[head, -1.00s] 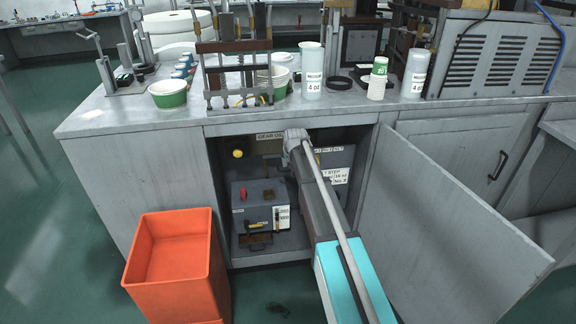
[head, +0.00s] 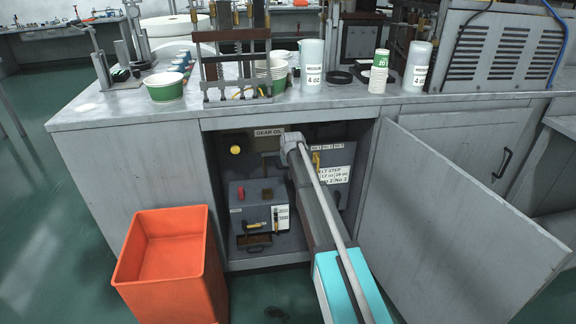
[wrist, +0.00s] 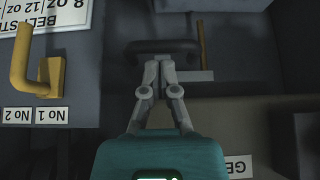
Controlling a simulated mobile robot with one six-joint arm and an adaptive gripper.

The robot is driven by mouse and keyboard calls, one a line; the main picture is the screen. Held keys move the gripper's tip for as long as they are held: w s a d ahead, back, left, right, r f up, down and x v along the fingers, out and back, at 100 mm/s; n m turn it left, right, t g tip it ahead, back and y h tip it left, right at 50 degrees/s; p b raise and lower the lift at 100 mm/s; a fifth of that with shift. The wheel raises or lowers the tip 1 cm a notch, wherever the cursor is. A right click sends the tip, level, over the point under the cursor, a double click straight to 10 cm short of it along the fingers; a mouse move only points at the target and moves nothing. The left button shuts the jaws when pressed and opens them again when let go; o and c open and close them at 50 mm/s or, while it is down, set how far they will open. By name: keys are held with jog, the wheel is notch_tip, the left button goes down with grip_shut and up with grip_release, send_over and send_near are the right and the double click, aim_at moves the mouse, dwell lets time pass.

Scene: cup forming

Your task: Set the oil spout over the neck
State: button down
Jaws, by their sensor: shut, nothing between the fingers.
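My gripper (wrist: 160,62) is shut and empty in the wrist view, with its fingertips at a dark rounded bar or pad. I cannot tell whether that is part of the fingers or a separate thing. In the head view my arm reaches into the open cupboard and hides the fingers. A label reading GEAR OIL (head: 268,133) is at the cupboard's upper back, and part of a label starting GE (wrist: 238,166) shows upside down in the wrist view. A thin yellowish rod (wrist: 202,45) stands beyond the fingers. I cannot make out the oil spout or the neck with certainty.
A yellow lever (wrist: 38,76) sits beside No 1 and No 2 labels. A grey box (head: 258,215) with a red knob and a yellow knob (head: 235,150) are left of my arm. The open door (head: 460,205) flanks the right, an orange bin (head: 170,262) the left front.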

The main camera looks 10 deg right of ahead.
jog(key=shift+b+x, duration=0.85)
jog(key=shift+x, duration=0.45)
jog(key=s, duration=1.1)
jog(key=shift+s, duration=0.1)
jog(key=p+v, duration=0.8)
jog(key=v, duration=0.1)
jog(key=shift+r, duration=0.45)
